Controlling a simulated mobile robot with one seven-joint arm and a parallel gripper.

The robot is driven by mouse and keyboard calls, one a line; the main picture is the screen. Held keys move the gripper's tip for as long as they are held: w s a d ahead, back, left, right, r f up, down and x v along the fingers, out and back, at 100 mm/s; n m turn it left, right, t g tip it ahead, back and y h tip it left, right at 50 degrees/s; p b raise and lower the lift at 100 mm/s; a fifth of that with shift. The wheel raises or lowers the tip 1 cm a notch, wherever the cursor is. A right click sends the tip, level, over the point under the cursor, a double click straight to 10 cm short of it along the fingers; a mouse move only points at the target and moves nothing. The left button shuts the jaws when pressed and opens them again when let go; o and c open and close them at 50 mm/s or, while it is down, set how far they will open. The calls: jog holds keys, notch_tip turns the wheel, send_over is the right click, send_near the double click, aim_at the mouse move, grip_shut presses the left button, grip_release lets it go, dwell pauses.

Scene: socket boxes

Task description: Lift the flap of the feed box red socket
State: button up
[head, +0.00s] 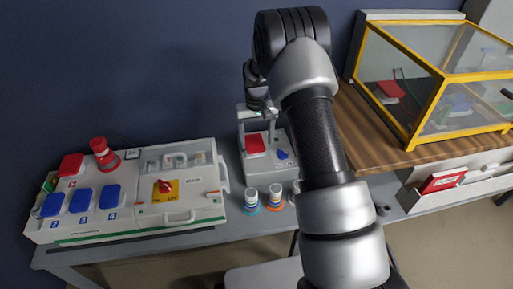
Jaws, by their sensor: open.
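A small light grey box (269,170) stands on the bench in the middle of the head view. It bears a red socket flap (254,144), which looks shut, and a blue part beside it. I cannot read a label naming it the feed box. My gripper (258,138) hangs down over this box. Its fingers are apart, one on each side of the red flap in the picture, and hold nothing. I cannot tell whether they touch the flap.
A wide white panel (150,225) at left has a red flap (71,165), several blue flaps and a red plug (104,154). A yellow-framed clear case (428,100) stands at right. Small banded cylinders (275,197) stand before the middle box. A red-covered item (443,180) lies in a right-hand tray.

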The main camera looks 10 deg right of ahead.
aim_at(256, 150)
jog(key=shift+f, duration=1.6)
jog(key=c, duration=1.4)
